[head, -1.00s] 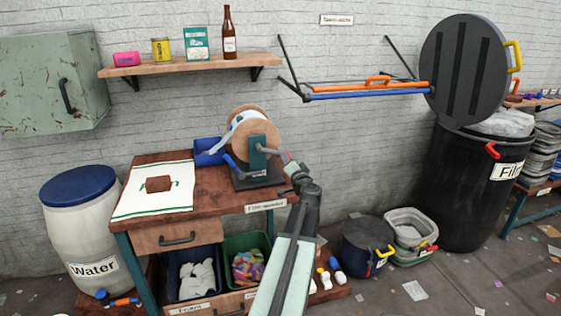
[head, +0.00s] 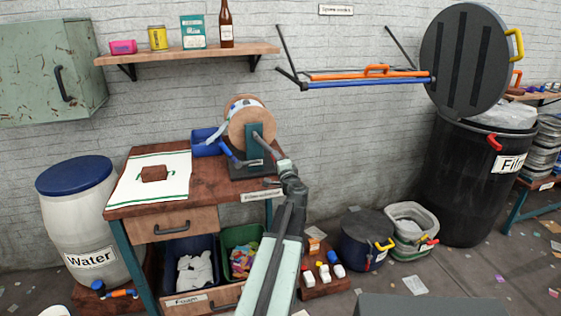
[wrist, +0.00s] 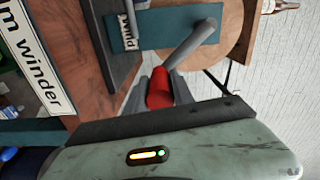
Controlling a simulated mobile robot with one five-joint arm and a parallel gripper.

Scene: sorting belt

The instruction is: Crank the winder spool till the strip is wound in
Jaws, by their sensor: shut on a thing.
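The winder (head: 252,138) stands on the back right of the wooden bench, with a teal upright and a round wooden spool (head: 238,123). A pale strip (head: 214,130) runs from the spool down toward the blue bin on its left. The grey crank arm (head: 266,146) slants down to the right from the hub; it also shows in the wrist view (wrist: 192,46). My gripper (head: 281,163) is shut on the red crank handle (wrist: 158,88), with a finger on each side of it. The handle is hidden behind my gripper in the head view.
The blue bin (head: 207,149) touches or nearly touches the winder's left side. A towel (head: 130,185) with a brown block (head: 154,173) lies on the bench's left. A shelf (head: 180,54) and a wall rack (head: 370,84) hang above. Air right of the winder is clear.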

